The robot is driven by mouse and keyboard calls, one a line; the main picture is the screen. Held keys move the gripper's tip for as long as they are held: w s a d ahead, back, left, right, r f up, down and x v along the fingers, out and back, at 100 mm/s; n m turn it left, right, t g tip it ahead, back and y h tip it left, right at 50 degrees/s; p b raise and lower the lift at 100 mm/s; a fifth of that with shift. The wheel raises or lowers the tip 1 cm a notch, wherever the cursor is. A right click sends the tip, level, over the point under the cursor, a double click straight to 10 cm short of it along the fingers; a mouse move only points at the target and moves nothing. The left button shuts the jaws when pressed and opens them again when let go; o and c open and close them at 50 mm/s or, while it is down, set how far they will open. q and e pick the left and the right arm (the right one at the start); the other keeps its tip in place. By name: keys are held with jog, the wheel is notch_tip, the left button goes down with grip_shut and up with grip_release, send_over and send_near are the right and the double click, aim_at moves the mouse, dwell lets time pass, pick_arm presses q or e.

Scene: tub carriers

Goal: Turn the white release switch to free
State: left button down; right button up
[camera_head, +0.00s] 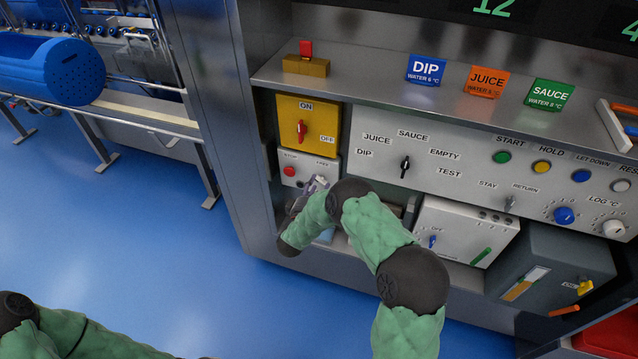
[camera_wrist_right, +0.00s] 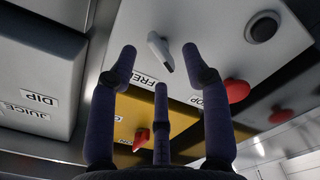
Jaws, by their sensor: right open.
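The white release switch (camera_wrist_right: 160,50) shows in the right wrist view as a flat white lever on a pale panel, tilted, close to a FREE label (camera_wrist_right: 148,80). My right gripper (camera_wrist_right: 158,66) has its dark fingers spread open, with the lever seen between their tips; I cannot tell whether they touch it. In the head view the right gripper (camera_head: 318,184) is in front of the small white box (camera_head: 306,160) with the STOP label and hides the switch. My left gripper is outside the views; only part of the left arm shows at bottom left.
A red stop button (camera_head: 289,171) sits beside the switch on the same box. Above it is a yellow box (camera_head: 320,118) with a red ON/OFF handle (camera_head: 301,131). The grey control panel (camera_head: 440,185) with a black selector (camera_head: 405,166) lies to the right.

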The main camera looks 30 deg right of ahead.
jog(key=v, duration=0.9)
jog(key=shift+s+a, duration=0.25)
jog(key=s+a+f+m+g+y, duration=0.1)
jog(key=s+a+f+y, duration=0.1)
jog(key=a+f+y, duration=0.4)
jog(key=s+a+f+g+y, duration=0.1)
jog(key=a+f+y, duration=0.2)
jog(key=f+y, duration=0.35)
jog(key=s+a+f+m+g+y, duration=0.1)
jog(key=s+a+f+g+y, duration=0.1)
jog(key=s, duration=1)
jog(key=s+a+f+m+g+y, duration=0.2)
jog(key=s+a+g, duration=0.5)
jog(key=s, duration=0.4)
jog(key=shift+s+a+f+m+y, duration=0.35)
jog(key=shift+a+f+y, duration=0.3)
jog(key=shift+a+f, duration=0.3)
